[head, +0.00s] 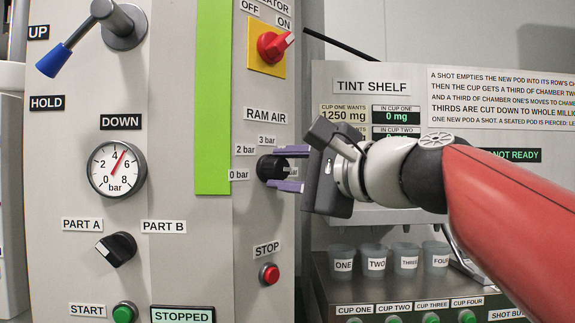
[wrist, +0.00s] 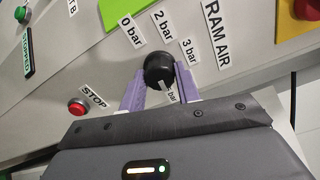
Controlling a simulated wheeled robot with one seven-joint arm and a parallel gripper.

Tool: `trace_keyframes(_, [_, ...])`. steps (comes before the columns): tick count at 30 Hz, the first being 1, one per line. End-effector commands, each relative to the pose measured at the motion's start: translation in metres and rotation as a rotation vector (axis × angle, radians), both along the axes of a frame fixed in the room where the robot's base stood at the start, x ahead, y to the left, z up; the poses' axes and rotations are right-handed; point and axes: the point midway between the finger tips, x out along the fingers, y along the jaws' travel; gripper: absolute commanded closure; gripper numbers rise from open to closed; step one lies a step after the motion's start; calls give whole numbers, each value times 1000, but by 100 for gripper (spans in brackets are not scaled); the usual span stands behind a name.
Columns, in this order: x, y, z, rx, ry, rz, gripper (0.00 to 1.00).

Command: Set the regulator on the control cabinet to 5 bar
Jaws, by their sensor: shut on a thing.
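The regulator knob (head: 266,168) is a black round knob on the control cabinet (head: 175,260), under the RAM AIR label (head: 266,114). My gripper (head: 286,168) comes from the right, and its purple fingers are shut on the knob, one on either side. The wrist view also shows the knob (wrist: 158,69) between the fingers of my gripper (wrist: 160,86). Labels 0 bar, 2 bar and 3 bar ring the knob; another bar label (wrist: 171,95) is partly hidden between the fingers. The knob's pointer cannot be made out clearly. The gauge (head: 117,169) needle stands between 4 and 6.
A red STOP button (head: 269,274) sits below the knob, and a red switch (head: 274,46) on a yellow plate sits above. A lever (head: 90,35) is at upper left. The tint shelf (head: 345,110) with several cups stands to the right, below my arm.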

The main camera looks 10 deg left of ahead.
Motion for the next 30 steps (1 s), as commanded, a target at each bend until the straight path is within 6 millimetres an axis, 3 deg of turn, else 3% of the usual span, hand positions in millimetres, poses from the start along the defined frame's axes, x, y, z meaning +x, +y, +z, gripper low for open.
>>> trace_keyframes(23, [1, 0, -3, 50, 95, 1, 91])
trace_keyframes(24, [1, 0, -3, 50, 95, 1, 65])
trace_keyframes(28, [1, 0, -3, 51, 93, 0, 48])
trace_keyframes(30, [1, 0, -2, 52, 92, 1, 46])
